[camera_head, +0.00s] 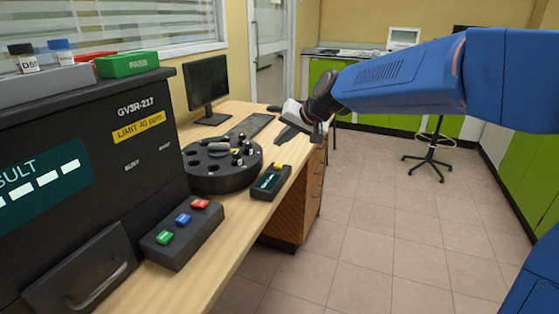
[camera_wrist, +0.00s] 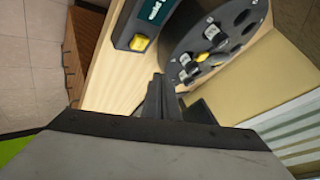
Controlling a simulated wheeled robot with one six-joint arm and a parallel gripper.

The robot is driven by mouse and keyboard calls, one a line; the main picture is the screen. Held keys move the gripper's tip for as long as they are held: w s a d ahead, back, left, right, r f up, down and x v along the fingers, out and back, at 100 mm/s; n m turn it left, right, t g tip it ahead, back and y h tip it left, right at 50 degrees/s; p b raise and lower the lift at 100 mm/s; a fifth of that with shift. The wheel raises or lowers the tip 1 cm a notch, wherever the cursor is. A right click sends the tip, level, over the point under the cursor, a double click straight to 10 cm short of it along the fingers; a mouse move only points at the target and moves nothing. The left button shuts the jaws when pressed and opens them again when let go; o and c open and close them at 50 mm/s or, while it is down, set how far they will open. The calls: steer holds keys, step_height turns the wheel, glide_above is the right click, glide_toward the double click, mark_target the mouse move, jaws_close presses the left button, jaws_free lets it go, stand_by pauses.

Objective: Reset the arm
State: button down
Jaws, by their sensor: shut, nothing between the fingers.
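My blue arm reaches in from the right in the head view. My gripper (camera_head: 289,134) is past the near part of the desk, at the desk's right edge. In the wrist view the dark fingers of my gripper (camera_wrist: 158,82) are together, with nothing between them. They point toward the desk, near a round black carousel (camera_wrist: 225,38) and a small dark device with a yellow button (camera_wrist: 139,43). I cannot tell the exact height of the fingers above the desk.
The carousel (camera_head: 222,182) with several small vials stands on the wooden desk. The small device (camera_head: 268,184) lies beside it. A black analyser (camera_head: 120,130), a button box (camera_head: 182,233), a keyboard (camera_head: 250,127) and a monitor (camera_head: 208,90) are nearby.

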steer(key=s+d+f+h, duration=0.2)
steer(key=s+d+h, duration=0.1)
steer(key=s+d, duration=1.5)
steer(key=s+d+f+h, duration=0.1)
steer(key=s+d+f, duration=0.2)
steer(key=s, duration=0.4)
steer(key=s+d+f+g+h, duration=0.1)
steer(key=s+d+f, duration=0.3)
steer(key=s+d, duration=0.2)
steer(key=s+d+f+h, duration=0.1)
steer(key=s+d+f, duration=0.2)
steer(key=s, duration=0.4)
steer(key=shift+s+d+f+g+h, duration=0.15)
steer(key=shift+s+d+g+h, duration=0.2)
steer(key=shift+d, duration=0.4)
